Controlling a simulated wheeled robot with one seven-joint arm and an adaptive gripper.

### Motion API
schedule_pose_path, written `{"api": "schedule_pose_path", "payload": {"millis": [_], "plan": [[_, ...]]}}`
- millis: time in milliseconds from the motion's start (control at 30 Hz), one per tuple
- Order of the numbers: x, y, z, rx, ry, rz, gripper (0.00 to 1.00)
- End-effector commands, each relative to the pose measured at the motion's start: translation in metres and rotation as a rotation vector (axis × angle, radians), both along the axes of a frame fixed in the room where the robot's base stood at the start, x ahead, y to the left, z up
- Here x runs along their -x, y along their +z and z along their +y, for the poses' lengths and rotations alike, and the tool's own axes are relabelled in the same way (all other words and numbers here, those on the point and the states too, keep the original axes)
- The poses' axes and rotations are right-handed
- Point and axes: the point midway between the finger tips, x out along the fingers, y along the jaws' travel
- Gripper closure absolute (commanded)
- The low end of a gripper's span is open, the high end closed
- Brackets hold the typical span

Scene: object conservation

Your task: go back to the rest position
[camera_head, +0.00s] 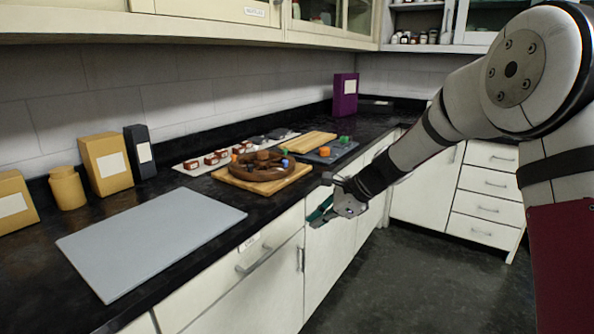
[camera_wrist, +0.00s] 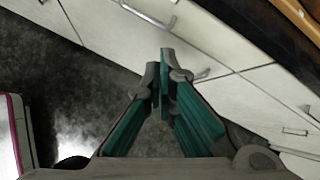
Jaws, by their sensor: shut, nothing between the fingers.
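My gripper (camera_head: 318,218) hangs in the air in front of the white drawers and doors, just below the counter's front edge. In the wrist view my gripper (camera_wrist: 160,85) has its green-padded fingers together at the tips, with nothing between them. My arm reaches in from the right of the head view. No object is at the fingers.
The black counter (camera_head: 30,270) holds a grey mat (camera_head: 150,238), a wooden board (camera_head: 300,172) with a brown ring (camera_head: 262,166), small blocks and several boxes. A purple box (camera_head: 345,95) stands at the back. The floor (camera_head: 400,270) is clear.

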Motion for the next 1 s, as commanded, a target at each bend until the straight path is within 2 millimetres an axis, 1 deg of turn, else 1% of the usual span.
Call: {"api": "schedule_pose_path", "payload": {"millis": [33,167,200,267,300,333,400,467,500,567,600,633,800,900,1000], "plan": [[0.020,0.018,0.000,0.044,0.071,-0.038,1.00],[0.072,0.051,-0.005,0.161,0.260,-0.119,1.00],[0.088,0.059,-0.008,0.196,0.318,-0.142,1.00],[0.114,0.070,-0.012,0.248,0.402,-0.174,1.00],[0.131,0.077,-0.015,0.283,0.459,-0.194,1.00],[0.144,0.082,-0.018,0.309,0.500,-0.210,1.00],[0.175,0.091,-0.024,0.368,0.597,-0.241,1.00],[0.201,0.098,-0.031,0.418,0.680,-0.265,1.00],[0.219,0.101,-0.036,0.451,0.734,-0.279,1.00],[0.245,0.105,-0.044,0.498,0.813,-0.297,1.00],[0.262,0.107,-0.049,0.530,0.866,-0.310,1.00],[0.275,0.108,-0.053,0.553,0.906,-0.317,1.00],[0.347,0.107,-0.079,0.676,1.122,-0.348,1.00],[0.381,0.102,-0.093,0.734,1.233,-0.355,1.00],[0.407,0.097,-0.104,0.777,1.319,-0.357,1.00]]}}
